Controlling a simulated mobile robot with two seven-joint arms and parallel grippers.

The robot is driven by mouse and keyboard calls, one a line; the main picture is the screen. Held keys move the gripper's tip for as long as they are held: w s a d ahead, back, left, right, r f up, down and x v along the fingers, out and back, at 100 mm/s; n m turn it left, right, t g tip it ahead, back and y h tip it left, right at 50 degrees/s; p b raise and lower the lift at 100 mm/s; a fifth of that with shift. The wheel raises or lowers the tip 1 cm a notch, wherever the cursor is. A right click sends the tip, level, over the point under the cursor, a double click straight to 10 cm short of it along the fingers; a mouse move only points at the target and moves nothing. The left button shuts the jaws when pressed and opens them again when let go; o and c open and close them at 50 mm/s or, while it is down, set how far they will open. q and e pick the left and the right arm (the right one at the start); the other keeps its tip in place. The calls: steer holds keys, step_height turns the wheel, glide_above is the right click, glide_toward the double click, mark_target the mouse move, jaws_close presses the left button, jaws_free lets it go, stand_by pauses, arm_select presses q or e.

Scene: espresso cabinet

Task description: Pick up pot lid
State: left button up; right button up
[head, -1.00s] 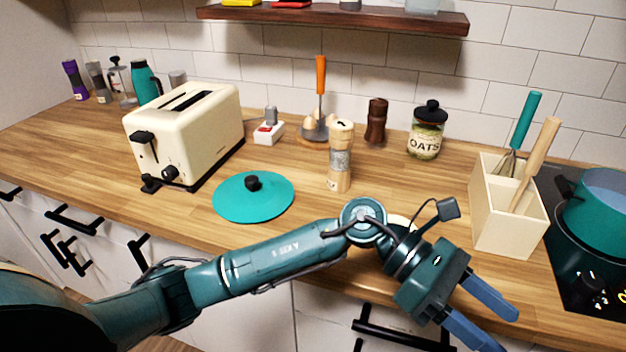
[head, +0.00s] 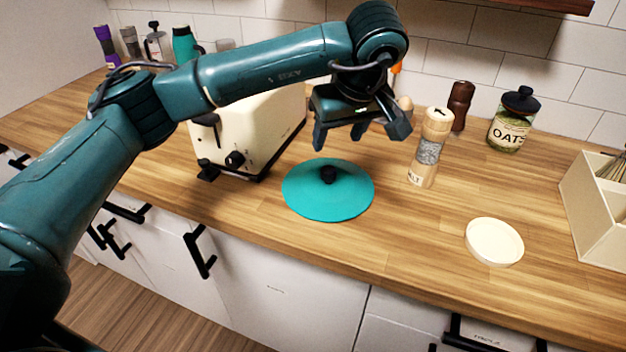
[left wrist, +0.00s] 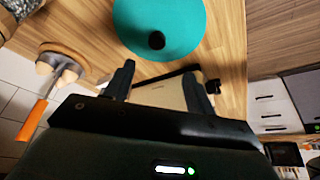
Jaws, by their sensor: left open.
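The pot lid (head: 305,200) is a teal disc with a black knob (head: 328,175) at its middle. It lies flat on the wooden counter in front of the toaster. My left gripper (head: 358,143) is open and empty, above and just behind the lid, fingers pointing down. In the left wrist view the lid (left wrist: 180,20) and its knob (left wrist: 156,40) show beyond the open fingertips (left wrist: 160,72), apart from them. My right gripper is not in view.
The cream toaster (head: 250,135) stands behind the lid, partly hidden by my arm. A wooden salt grinder (head: 430,150) stands to the right. A pale round dish (head: 494,242), an oats jar (head: 512,122) and a cream utensil box (head: 595,205) are farther right. Counter in between is clear.

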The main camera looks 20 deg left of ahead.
mark_target(329, 169)
arm_select(q)
steer(key=p+x, duration=0.1)
steer(key=x, duration=0.6)
steer(key=shift+w+f, duration=0.15)
steer(key=shift+f, duration=0.05)
steer(key=shift+d+p+x, duration=0.1)
steer(key=shift+p+x, duration=0.3)
steer(key=shift+x, duration=0.95)
steer(key=shift+d+p+x, duration=0.15)
steer(key=shift+p+x, duration=0.2)
steer(key=shift+x, duration=1.05)
steer(key=shift+w, duration=0.15)
steer(key=c, duration=1.2)
